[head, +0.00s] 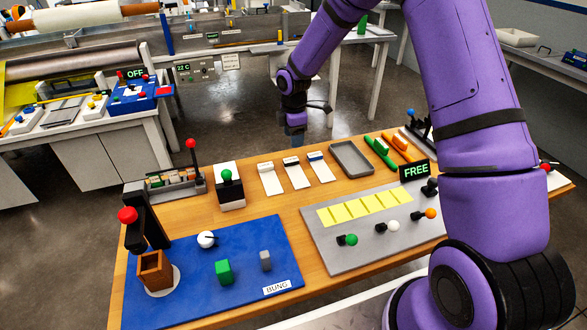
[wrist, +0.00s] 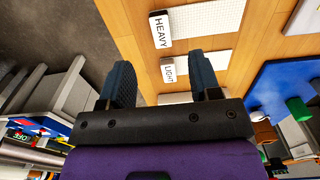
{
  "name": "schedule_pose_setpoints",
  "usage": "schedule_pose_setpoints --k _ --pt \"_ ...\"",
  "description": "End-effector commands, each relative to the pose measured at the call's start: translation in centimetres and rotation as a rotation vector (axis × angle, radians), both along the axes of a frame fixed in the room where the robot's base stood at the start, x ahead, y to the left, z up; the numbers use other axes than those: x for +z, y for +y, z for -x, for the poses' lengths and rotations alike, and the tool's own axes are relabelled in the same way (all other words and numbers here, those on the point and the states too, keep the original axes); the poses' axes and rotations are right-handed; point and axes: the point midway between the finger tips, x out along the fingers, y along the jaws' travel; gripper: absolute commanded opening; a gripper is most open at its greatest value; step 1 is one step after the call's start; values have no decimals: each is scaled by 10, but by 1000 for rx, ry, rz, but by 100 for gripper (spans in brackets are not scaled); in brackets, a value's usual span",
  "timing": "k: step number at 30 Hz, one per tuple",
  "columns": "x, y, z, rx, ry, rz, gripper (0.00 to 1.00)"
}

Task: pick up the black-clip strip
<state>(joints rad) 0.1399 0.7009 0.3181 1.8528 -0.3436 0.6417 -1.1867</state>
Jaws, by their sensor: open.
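Three white strips lie side by side near the far edge of the wooden table. The middle one, the black-clip strip (head: 297,176), has a dark clip at its far end.
A grey tray (head: 334,165) lies right of the strips. A white block with a green knob (head: 228,190) stands to their left. A grey board with yellow pads (head: 315,238) and a blue mat (head: 195,300) lie nearer. Green and orange items (head: 380,152) are farther right.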

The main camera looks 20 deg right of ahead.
Motion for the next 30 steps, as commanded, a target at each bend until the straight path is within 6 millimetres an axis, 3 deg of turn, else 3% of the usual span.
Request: schedule_pose_setpoints --k 6,14,21,30 --pt "-32 1 1 0 2 0 57" --pt "-49 5 1 -1 1 0 57" --pt "-81 10 1 -1 3 1 57" --pt "-88 10 0 -2 0 0 57"
